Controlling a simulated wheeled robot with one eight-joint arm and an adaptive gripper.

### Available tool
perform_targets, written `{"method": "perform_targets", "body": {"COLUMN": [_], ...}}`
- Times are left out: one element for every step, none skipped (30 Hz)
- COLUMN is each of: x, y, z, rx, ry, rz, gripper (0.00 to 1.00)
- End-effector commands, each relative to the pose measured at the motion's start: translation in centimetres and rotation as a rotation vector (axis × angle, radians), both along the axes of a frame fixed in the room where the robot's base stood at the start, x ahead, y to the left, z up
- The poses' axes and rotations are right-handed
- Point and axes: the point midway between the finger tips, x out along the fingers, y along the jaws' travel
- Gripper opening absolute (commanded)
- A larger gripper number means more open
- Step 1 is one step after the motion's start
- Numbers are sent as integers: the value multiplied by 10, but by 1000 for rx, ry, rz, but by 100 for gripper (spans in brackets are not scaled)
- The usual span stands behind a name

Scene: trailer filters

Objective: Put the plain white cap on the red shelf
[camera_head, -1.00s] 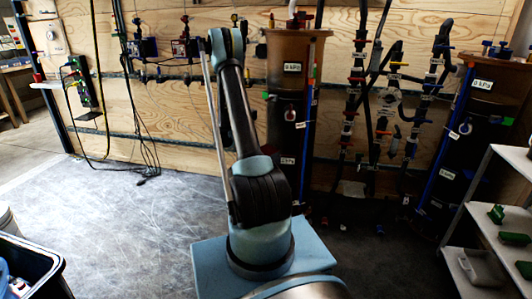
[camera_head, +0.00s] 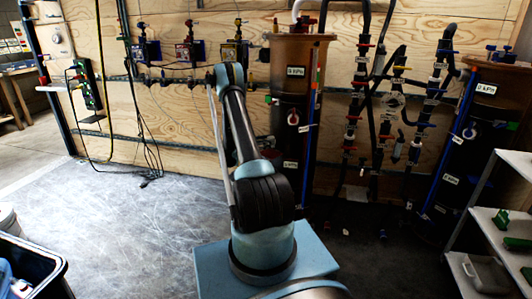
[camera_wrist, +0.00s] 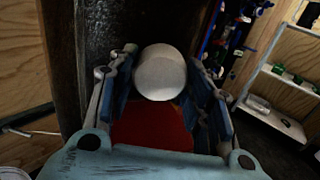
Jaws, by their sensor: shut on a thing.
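The plain white cap (camera_wrist: 160,72) shows in the wrist view as a pale, rounded piece between the fingertips. My gripper (camera_wrist: 162,78) is shut on it, with blue-padded fingers on both sides. A red surface (camera_wrist: 150,126) lies between the fingers, nearer the camera than the cap. I cannot tell whether it is the red shelf or part of something else. In the head view my gripper is hidden behind my arm, and no red shelf can be made out.
A brown and black tank (camera_head: 290,90) stands behind my arm, with pipes and valves (camera_head: 395,100) to its right. Another tank (camera_head: 478,115) stands farther right. A grey shelf rack (camera_head: 500,215) with green parts is at the right. A dark bin (camera_head: 35,262) is at lower left. The left floor is clear.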

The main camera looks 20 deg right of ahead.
Motion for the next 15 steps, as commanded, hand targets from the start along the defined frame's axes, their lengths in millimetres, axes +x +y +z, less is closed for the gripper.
{"method": "perform_targets", "body": {"x": [0, 0, 0, 0, 0, 0, 0, 0, 0, 0, 0, 0, 0, 0, 0], "y": [0, 0, 0, 0, 0, 0, 0, 0, 0, 0, 0, 0, 0, 0, 0], "z": [-4, -5, -6, -7, -9, -11, -13, -16, -20, -24, -28, -33, -37, -41, -44], "rx": [0, 0, 0, 0, 0, 0, 0, 0, 0, 0, 0, 0, 0, 0, 0], "ry": [0, 0, 0, 0, 0, 0, 0, 0, 0, 0, 0, 0, 0, 0, 0], "rz": [0, 0, 0, 0, 0, 0, 0, 0, 0, 0, 0, 0, 0, 0, 0], "gripper": [8, 8, 8, 8, 8, 8, 8, 8, 8, 8, 8, 8, 8, 8, 8]}}
